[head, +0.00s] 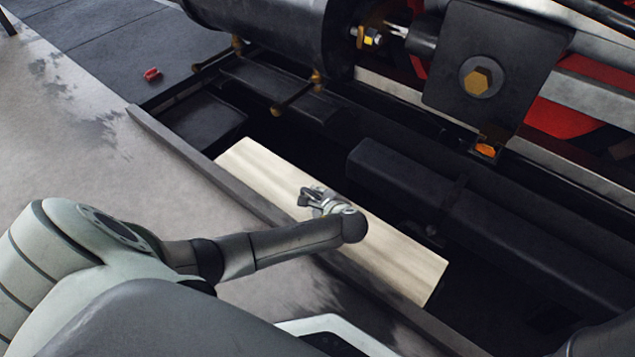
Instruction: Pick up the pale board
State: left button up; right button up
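The pale board (390,253) is a long, flat, light wooden plank in the head view. It lies slanted from upper left to lower right, beside the grey ledge and in the dark recess next to the tram. My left gripper (306,197) is over the middle of the board, and my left wrist hides part of it. The fingers are small in the picture; I cannot tell whether they touch the board or how far apart they are. My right gripper does not show.
The grey ledge (190,155) runs along the board's near side. A dark beam (400,180) and the tram's black and red machinery lie beyond it. A small red object (152,75) lies on the paving at upper left. The grey floor at left is mostly clear.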

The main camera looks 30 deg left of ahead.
pick_arm(q)
jog(key=shift+w+a+f, duration=0.15)
jog(key=shift+a, duration=0.05)
jog(key=shift+c, duration=0.3)
grip_shut()
jog(key=shift+w, duration=0.1)
